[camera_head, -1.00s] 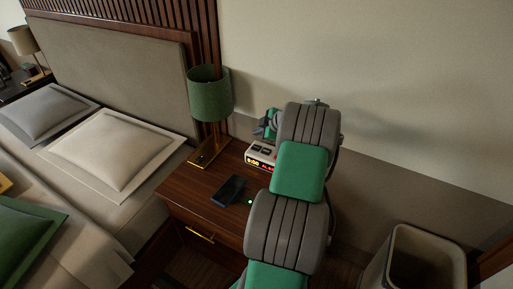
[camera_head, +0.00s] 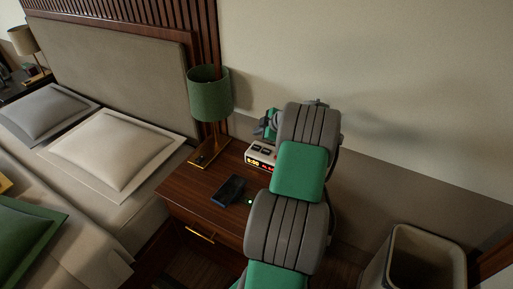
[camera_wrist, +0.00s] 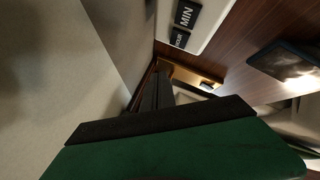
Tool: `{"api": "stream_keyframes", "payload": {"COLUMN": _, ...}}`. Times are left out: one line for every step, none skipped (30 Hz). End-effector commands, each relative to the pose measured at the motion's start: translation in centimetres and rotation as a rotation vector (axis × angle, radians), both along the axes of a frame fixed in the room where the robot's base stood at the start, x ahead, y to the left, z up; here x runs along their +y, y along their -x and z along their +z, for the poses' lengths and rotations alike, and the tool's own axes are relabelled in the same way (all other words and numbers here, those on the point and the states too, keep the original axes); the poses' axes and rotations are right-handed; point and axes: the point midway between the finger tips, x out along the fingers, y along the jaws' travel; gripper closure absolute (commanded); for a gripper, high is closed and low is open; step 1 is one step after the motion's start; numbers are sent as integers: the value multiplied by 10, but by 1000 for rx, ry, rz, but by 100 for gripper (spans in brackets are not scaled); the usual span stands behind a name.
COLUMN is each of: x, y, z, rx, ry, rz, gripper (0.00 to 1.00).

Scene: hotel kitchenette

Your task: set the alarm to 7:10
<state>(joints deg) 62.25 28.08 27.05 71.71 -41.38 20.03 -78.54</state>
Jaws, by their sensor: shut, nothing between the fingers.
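The alarm clock (camera_head: 259,158) is a light box on the nightstand, partly hidden behind my arm. Its front has a lit yellow time and red characters at the right, too small to read surely. In the wrist view the clock's top (camera_wrist: 208,22) shows at the upper edge, with dark buttons marked MIN (camera_wrist: 187,13) and, partly readable, HOUR (camera_wrist: 180,38). My gripper (camera_wrist: 161,76) is shut and empty, its dark fingers lying below the buttons in that picture. I cannot tell its height over the clock. In the head view my arm mostly hides the fingers.
A green-shaded lamp (camera_head: 210,95) stands left of the clock. A dark phone (camera_head: 229,189) lies in front on the nightstand (camera_head: 188,190); it also shows in the wrist view (camera_wrist: 290,64). The wall (camera_head: 400,90) is close behind. A bin (camera_head: 425,258) stands at right, the bed at left.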

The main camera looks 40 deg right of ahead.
Motion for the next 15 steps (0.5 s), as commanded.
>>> {"api": "stream_keyframes", "payload": {"x": 0, "y": 0, "z": -1, "rx": 0, "ry": 0, "rz": 0, "gripper": 100}}
{"api": "stream_keyframes", "payload": {"x": 1, "y": 0, "z": -3, "rx": 0, "ry": 0, "rz": 2, "gripper": 100}}
{"api": "stream_keyframes", "payload": {"x": 1, "y": -2, "z": -6, "rx": -2, "ry": 2, "rz": 3, "gripper": 100}}
{"api": "stream_keyframes", "payload": {"x": 1, "y": -3, "z": -6, "rx": -5, "ry": 10, "rz": 6, "gripper": 100}}
{"api": "stream_keyframes", "payload": {"x": 0, "y": -6, "z": -2, "rx": -13, "ry": 25, "rz": 10, "gripper": 100}}
{"api": "stream_keyframes", "payload": {"x": -1, "y": -10, "z": 6, "rx": -27, "ry": 51, "rz": 14, "gripper": 100}}
{"api": "stream_keyframes", "payload": {"x": -1, "y": -13, "z": 14, "rx": -38, "ry": 71, "rz": 17, "gripper": 100}}
{"api": "stream_keyframes", "payload": {"x": -1, "y": -15, "z": 25, "rx": -48, "ry": 97, "rz": 18, "gripper": 100}}
{"api": "stream_keyframes", "payload": {"x": 0, "y": -14, "z": 37, "rx": -52, "ry": 64, "rz": -35, "gripper": 100}}
{"api": "stream_keyframes", "payload": {"x": 0, "y": -13, "z": 42, "rx": -53, "ry": 5, "rz": -93, "gripper": 100}}
{"api": "stream_keyframes", "payload": {"x": 0, "y": -12, "z": 45, "rx": -55, "ry": -55, "rz": -151, "gripper": 100}}
{"api": "stream_keyframes", "payload": {"x": 0, "y": -11, "z": 48, "rx": -59, "ry": -134, "rz": -229, "gripper": 100}}
{"api": "stream_keyframes", "payload": {"x": 0, "y": -10, "z": 49, "rx": -61, "ry": -193, "rz": -286, "gripper": 100}}
{"api": "stream_keyframes", "payload": {"x": 0, "y": -9, "z": 49, "rx": -63, "ry": -253, "rz": -343, "gripper": 100}}
{"api": "stream_keyframes", "payload": {"x": 0, "y": -7, "z": 48, "rx": -65, "ry": -332, "rz": -421, "gripper": 100}}
